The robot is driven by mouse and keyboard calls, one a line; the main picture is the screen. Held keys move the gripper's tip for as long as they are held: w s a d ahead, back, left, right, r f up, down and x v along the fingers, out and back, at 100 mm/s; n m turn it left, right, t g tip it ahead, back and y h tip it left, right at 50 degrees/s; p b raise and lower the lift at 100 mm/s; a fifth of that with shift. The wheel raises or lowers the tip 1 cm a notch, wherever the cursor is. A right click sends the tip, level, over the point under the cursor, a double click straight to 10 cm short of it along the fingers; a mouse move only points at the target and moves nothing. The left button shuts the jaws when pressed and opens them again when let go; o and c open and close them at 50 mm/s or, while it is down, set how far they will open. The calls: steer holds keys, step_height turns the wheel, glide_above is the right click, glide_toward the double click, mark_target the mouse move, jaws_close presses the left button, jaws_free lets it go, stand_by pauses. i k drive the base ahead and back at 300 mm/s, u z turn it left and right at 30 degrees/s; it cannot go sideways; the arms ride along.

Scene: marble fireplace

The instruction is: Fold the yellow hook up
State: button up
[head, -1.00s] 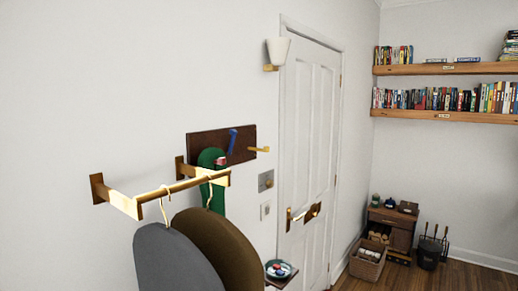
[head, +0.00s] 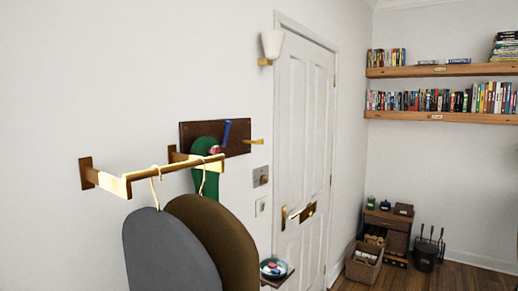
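The yellow hook (head: 252,141) is at the right end of a dark wooden board (head: 241,126) on the white wall, left of the door. It sticks out sideways from the board, roughly level. On the same board a blue hook (head: 226,131) points up, and a red hook (head: 214,150) shows low beside a green hanging thing (head: 205,163). My gripper is not in view.
A small shelf with a dish (head: 274,268) is below. Floor (head: 400,278) shows at right.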

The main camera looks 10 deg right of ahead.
mark_target(261, 141)
steer(key=z, duration=1.15)
steer(key=i, duration=2.4)
steer(key=u, duration=3.2)
